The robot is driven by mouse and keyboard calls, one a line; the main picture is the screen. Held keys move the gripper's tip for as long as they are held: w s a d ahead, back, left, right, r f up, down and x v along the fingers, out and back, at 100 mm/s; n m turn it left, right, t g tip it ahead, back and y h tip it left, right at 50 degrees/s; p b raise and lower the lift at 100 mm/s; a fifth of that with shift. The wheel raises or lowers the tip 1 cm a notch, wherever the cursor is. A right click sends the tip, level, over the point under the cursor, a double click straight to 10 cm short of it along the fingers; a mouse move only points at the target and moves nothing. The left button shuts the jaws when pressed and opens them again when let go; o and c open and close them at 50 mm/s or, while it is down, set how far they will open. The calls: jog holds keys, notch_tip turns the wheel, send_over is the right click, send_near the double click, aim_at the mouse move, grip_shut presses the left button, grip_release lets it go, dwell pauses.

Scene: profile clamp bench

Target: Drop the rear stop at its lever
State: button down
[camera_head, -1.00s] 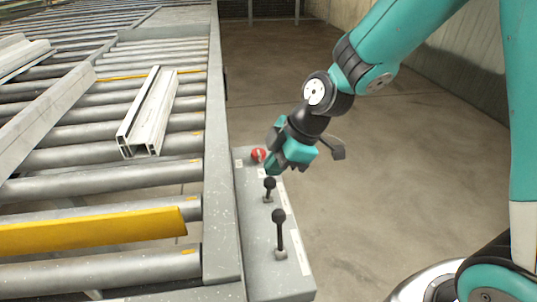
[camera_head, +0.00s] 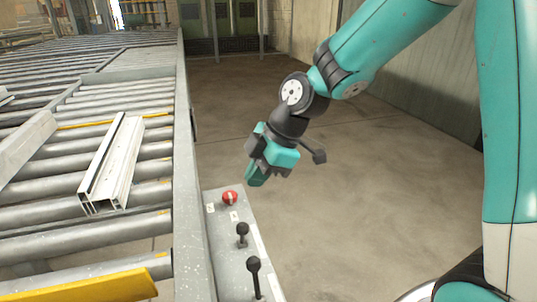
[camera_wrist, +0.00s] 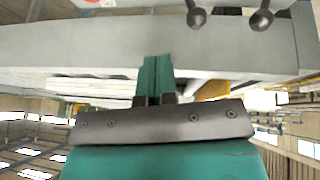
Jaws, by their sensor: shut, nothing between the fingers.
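Two levers with black ball knobs stand on a grey control box beside the roller bench: a farther lever (camera_head: 242,236) and a nearer lever (camera_head: 255,278). I cannot tell which one belongs to the rear stop. Both knobs also show at the top of the wrist view, one (camera_wrist: 197,18) left of the other (camera_wrist: 261,18). My gripper (camera_head: 256,178) is shut and empty, pointing down above the far end of the box, apart from both levers. Its closed teal fingers (camera_wrist: 155,78) show in the wrist view. A raised yellow bar (camera_head: 105,289) crosses the rollers at lower left.
A red button (camera_head: 230,198) sits on the control box (camera_head: 221,256) beyond the levers, below my gripper. An aluminium profile (camera_head: 112,165) lies on the rollers. Another yellow strip (camera_head: 92,124) lies farther back. The floor (camera_head: 350,170) right of the box is open.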

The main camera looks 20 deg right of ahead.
jog(key=v, duration=0.5)
jog(key=shift+s, duration=0.1)
dwell(0.3)
jog(key=s+a+m+g, duration=0.1)
jog(key=s+a+m, duration=0.1)
jog(key=s+m, duration=0.3)
jog(key=s+a+r+m+h, duration=0.1)
jog(key=s+m, duration=0.5)
jog(key=s, duration=0.7)
jog(key=shift+s+a+g, duration=0.2)
jog(key=shift+a+g, duration=0.2)
jog(key=shift+a, duration=0.3)
